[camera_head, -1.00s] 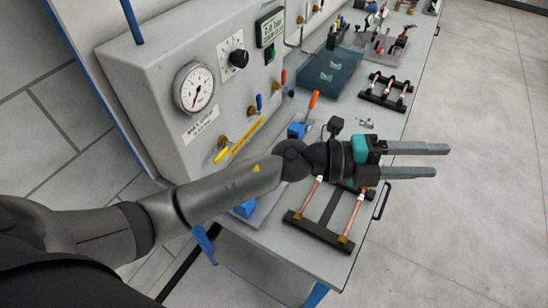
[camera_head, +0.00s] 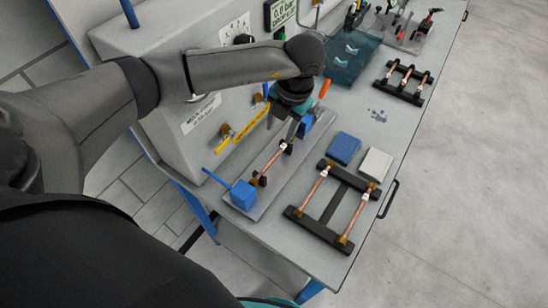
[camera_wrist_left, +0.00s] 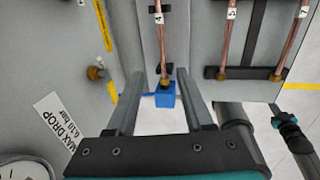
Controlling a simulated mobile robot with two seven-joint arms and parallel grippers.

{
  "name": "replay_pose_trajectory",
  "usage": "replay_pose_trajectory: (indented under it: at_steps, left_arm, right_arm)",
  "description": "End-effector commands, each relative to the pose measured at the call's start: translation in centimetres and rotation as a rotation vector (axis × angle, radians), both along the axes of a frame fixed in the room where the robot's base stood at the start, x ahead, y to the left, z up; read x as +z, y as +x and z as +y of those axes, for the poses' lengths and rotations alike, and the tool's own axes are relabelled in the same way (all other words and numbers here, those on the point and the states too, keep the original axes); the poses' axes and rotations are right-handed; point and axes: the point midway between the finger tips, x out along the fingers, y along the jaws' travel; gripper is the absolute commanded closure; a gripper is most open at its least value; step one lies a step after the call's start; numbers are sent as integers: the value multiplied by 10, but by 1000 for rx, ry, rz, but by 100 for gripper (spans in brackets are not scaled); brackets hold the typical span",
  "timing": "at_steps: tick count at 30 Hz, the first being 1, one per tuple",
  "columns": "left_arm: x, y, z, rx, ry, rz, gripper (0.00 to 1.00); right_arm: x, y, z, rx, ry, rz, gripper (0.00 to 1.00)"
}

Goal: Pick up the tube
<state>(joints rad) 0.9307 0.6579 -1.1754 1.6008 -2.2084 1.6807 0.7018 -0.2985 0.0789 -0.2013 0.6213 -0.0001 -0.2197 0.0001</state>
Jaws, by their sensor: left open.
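A thin copper tube (camera_head: 269,163) with brass ends and a white tag lies in a grey fixture (camera_head: 262,205) between two blue blocks. My left gripper (camera_head: 297,130) points down above the fixture, near the tube's far end. It is open and empty. In the left wrist view the tube (camera_wrist_left: 160,45) and a blue block (camera_wrist_left: 165,97) appear in line with the gap between the fingers (camera_wrist_left: 160,74). Two more copper tubes (camera_head: 316,190) (camera_head: 352,217) lie across a black rack (camera_head: 325,236) to the right. My right gripper is not in view.
A blue block (camera_head: 343,148) and a white block (camera_head: 376,164) stand behind the rack. A grey panel (camera_head: 135,45) with valves rises left of the fixture. A second black rack (camera_head: 399,92) and a blue tray (camera_head: 350,58) are farther back. The bench's front right is clear.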

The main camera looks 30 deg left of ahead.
Motion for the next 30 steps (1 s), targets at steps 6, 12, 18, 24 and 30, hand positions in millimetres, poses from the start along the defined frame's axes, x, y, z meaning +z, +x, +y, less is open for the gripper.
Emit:
replay_pose_trajectory:
  at_steps: [6,12,18,24,30]
  left_arm:
    - [-35,0,5,0,-2,0,48]
    - [-62,1,10,0,-4,1,48]
    - [-85,2,14,-1,-4,1,48]
    - [-91,2,15,-2,-5,0,48]
    - [-109,2,17,-1,-6,1,48]
  right_arm:
    - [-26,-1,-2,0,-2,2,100]
    - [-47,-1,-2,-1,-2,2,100]
    - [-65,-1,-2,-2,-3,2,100]
    - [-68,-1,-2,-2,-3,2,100]
    - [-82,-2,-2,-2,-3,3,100]
